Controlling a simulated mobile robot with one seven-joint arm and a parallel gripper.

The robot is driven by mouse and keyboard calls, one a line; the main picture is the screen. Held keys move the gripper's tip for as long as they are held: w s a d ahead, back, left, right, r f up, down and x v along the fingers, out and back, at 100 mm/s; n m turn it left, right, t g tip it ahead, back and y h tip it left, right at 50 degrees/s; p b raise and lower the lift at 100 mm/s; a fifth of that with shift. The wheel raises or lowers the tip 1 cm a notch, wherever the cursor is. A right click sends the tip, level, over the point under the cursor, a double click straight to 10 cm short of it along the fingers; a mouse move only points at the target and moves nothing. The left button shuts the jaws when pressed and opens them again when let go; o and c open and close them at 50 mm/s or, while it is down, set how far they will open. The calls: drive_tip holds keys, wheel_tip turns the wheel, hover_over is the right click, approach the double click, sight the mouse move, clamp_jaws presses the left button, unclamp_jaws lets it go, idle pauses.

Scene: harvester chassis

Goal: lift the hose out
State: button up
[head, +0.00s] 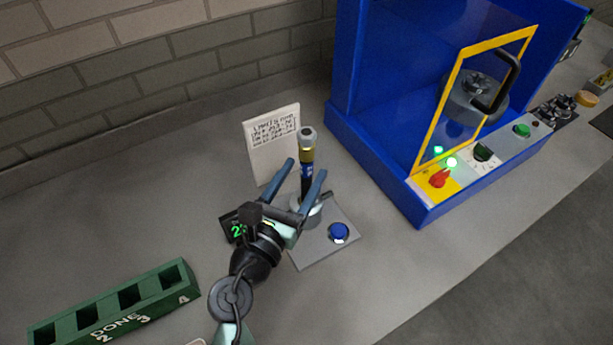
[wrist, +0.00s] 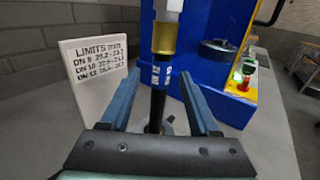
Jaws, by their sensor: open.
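The hose (head: 306,188) stands upright, a short black piece with a blue-and-white label, a gold ferrule and a silver end fitting on top. Its lower end is in the round grey holder of a small measuring station (head: 318,243), and how it sits there is mostly hidden. In the wrist view the hose (wrist: 157,100) rises in the middle, between my fingers. My gripper (head: 305,168) is open, with one blue finger on each side of the hose. The fingers look apart from it in the wrist view.
A white limits card (head: 272,143) stands close behind the hose. The station has a blue button (head: 338,233) and a display with green digits (head: 238,229). A blue machine (head: 375,150) with a yellow-framed door stands right. A green DONE rack (head: 115,305) with empty-looking slots lies front left.

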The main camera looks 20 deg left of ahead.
drive_tip(key=w, duration=0.5)
drive_tip(key=shift+w+d+r+p, duration=0.1)
drive_tip(key=shift+d+p, duration=0.05)
drive_tip(key=shift+p, duration=0.25)
drive_tip(key=shift+c, duration=0.2)
clamp_jaws()
drive_tip(key=shift+r, duration=0.1)
idle(0.7)
